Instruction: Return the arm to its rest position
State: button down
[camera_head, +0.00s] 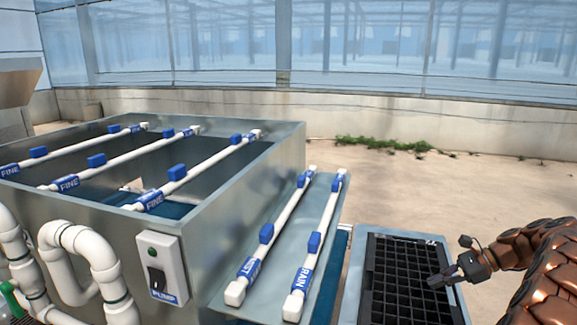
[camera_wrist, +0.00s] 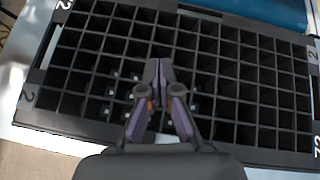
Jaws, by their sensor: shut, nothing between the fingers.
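My gripper (camera_head: 440,280) is at the right in the head view, at the end of my copper-coloured arm, over the right side of a black cell tray (camera_head: 385,308). In the wrist view my gripper (camera_wrist: 158,75) points at the same tray (camera_wrist: 40,115), with its fingers together and nothing between them. Several small light bits show among the cells near the fingers in the wrist view; what they are is too small to tell. I cannot tell how far the fingertips are above the cells.
A grey metal tank (camera_head: 235,200) with white pipes labelled FINE stands at the left. A pump switch box (camera_head: 161,268) is on its front. Two more pipes labelled MIST and RAIN lie on a side shelf (camera_head: 262,225). Open floor (camera_head: 450,185) lies behind the tray.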

jog(key=s+a+r+n+g+h, duration=0.1)
jog(key=s+a+r+n, duration=0.2)
jog(key=a, duration=0.4)
jog(key=s+a+r+n+g, duration=0.2)
jog(key=a+r, duration=0.2)
jog(key=a, duration=0.3)
jog(key=s+a+r+n+g+h, duration=0.1)
jog(key=s+a+r+n+h, duration=0.3)
jog(key=s+a, duration=0.55)
jog(key=s+f+n+h, duration=0.1)
jog(key=s+n+h, duration=0.1)
jog(key=s, duration=0.6)
jog(key=s+f+n+h+p, duration=0.1)
jog(key=s+n, duration=0.3)
jog(key=s, duration=0.5)
jog(key=s+f+n+h, duration=0.2)
jog(key=s+f+n, duration=0.1)
jog(key=s, duration=0.5)
jog(key=shift+s+d+n+h, duration=0.35)
jog(key=shift+s+n+h, duration=0.05)
jog(key=shift+f, duration=0.1)
